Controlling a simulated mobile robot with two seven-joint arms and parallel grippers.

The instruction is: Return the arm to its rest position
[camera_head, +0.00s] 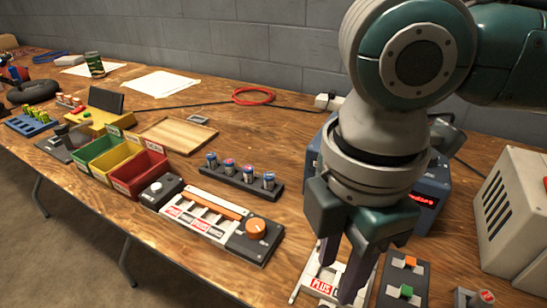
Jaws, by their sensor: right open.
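My right arm comes in from the upper right, over the right part of the wooden table. Its gripper (343,272) points down, open, with dark fingers above a white holder marked PLUS (318,285). I see nothing held between the fingers. The arm hides part of a blue device with a red display (428,199). My left gripper is not in view.
A charger panel with an orange knob (256,228), a rack of several batteries (240,178) and red (138,172), yellow and green bins stand to the left. A beige box (512,215) is at right. A wooden tray (178,135) lies farther back.

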